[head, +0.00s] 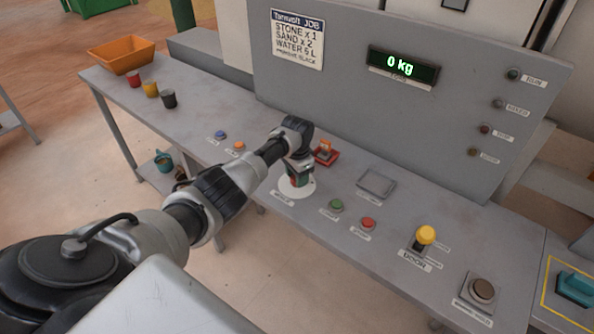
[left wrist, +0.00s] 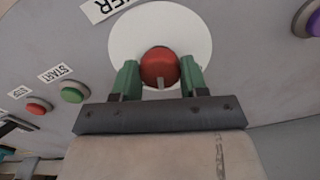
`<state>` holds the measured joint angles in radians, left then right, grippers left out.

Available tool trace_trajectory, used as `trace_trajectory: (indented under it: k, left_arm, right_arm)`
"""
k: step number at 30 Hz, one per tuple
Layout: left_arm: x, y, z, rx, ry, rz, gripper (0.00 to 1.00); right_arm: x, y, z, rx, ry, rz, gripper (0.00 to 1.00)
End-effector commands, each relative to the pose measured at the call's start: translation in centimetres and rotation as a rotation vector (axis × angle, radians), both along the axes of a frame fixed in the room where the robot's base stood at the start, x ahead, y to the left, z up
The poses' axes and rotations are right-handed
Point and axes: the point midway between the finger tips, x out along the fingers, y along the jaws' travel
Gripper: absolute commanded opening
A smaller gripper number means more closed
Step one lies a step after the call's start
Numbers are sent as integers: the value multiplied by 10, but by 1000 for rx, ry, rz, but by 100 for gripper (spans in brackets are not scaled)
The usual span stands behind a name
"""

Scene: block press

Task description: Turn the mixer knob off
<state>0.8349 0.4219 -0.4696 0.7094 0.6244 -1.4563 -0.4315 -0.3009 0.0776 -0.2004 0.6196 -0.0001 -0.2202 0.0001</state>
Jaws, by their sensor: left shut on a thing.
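The mixer knob is a round red knob (left wrist: 159,66) on a white round plate (left wrist: 198,38) in the left wrist view. A pale mark on the knob points toward the gripper's palm. My left gripper (left wrist: 157,72) has its green fingers on both sides of the knob and is shut on it. In the head view my left gripper (head: 298,178) reaches down over the white plate (head: 306,191) on the console and mostly hides the knob. My right gripper is in neither view.
A green button (head: 336,205) and a red button (head: 368,223) sit right of the plate. A red switch (head: 325,153) stands close behind the gripper. A yellow-topped door lever (head: 425,236) is further right. The upright panel's display (head: 402,65) reads 0 kg.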

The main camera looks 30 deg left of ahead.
Motion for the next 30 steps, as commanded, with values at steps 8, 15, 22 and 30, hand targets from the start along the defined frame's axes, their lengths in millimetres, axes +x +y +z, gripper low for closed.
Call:
trace_trajectory:
  k: [8, 15, 22, 30]
  left_arm:
    - [0, 0, 3, -1, 0, 263, 20]
    - [1, 0, 3, 0, -2, 491, 20]
    - [1, 0, 3, 0, -1, 706, 20]
    - [1, 0, 2, 0, -2, 921, 20]
  right_arm:
    - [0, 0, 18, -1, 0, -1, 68]
    - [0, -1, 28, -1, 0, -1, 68]
    - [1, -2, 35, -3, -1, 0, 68]
    - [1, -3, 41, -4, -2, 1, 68]
